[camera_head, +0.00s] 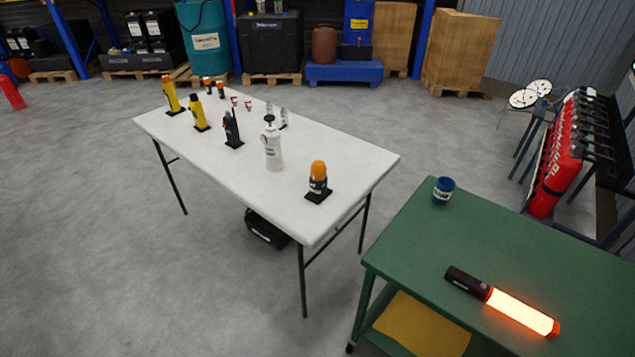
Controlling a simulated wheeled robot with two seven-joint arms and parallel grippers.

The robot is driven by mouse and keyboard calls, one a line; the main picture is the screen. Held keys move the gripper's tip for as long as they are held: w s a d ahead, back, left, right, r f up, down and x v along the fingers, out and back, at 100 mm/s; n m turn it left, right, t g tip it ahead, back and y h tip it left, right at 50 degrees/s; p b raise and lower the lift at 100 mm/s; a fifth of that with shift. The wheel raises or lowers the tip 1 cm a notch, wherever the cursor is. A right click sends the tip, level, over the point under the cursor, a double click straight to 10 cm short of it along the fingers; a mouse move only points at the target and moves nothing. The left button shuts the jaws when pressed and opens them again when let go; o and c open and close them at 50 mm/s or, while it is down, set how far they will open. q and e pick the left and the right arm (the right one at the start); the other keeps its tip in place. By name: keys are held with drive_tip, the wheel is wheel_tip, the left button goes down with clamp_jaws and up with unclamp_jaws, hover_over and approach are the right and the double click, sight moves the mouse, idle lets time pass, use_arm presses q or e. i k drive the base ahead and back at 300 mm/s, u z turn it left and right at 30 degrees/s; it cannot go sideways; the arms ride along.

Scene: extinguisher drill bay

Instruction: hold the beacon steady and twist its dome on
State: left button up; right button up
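The beacon (318,190) stands upright on a black square base near the right end of the white table. It has a dark body with a label. Its orange dome (318,169) sits on top of the body; whether it is screwed tight or only resting there cannot be told at this size. Neither of my grippers is in the picture, and nothing touches the beacon.
The white table (343,160) also holds a white bottle (272,148), a black radio (232,130), yellow torches (199,113) and several small items. A green cart (410,235) at right carries a blue cup (443,190) and a glowing orange baton (520,312).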

sight(319, 169)
drive_tip(key=u, duration=1.9)
drive_tip(key=i, duration=2.65)
drive_tip(key=z, duration=3.85)
drive_tip(key=i, duration=0.3)
